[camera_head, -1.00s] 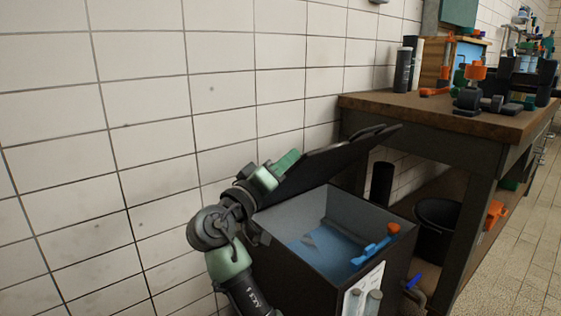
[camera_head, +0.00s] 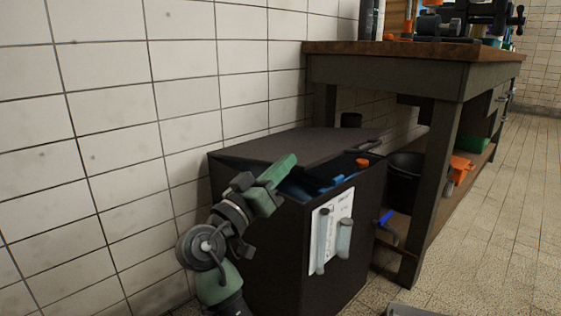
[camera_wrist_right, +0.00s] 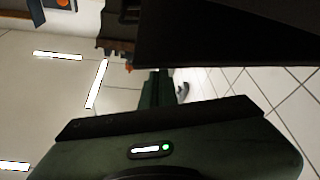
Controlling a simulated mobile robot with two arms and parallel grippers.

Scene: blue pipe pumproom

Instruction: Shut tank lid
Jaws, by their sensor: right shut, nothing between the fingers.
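The tank (camera_head: 290,240) is a dark box against the tiled wall, with a white label and two clear tubes on its front. Its dark lid (camera_head: 290,147) lies low over the opening, still slightly tilted, with a gap at the right front. A blue tool with an orange end (camera_head: 362,162) shows in that gap. My right gripper (camera_head: 288,166) is shut and empty, its green fingers over the lid's near edge; contact cannot be told. In the right wrist view the fingers (camera_wrist_right: 158,88) show beside a dark slab, probably the lid (camera_wrist_right: 225,40). My left gripper is out of view.
A workbench (camera_head: 400,70) with a wooden top stands right behind the tank. A black bucket (camera_head: 404,178) and an orange item (camera_head: 460,168) are beneath it. A blue-ended handle (camera_head: 386,217) is beside the tank.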

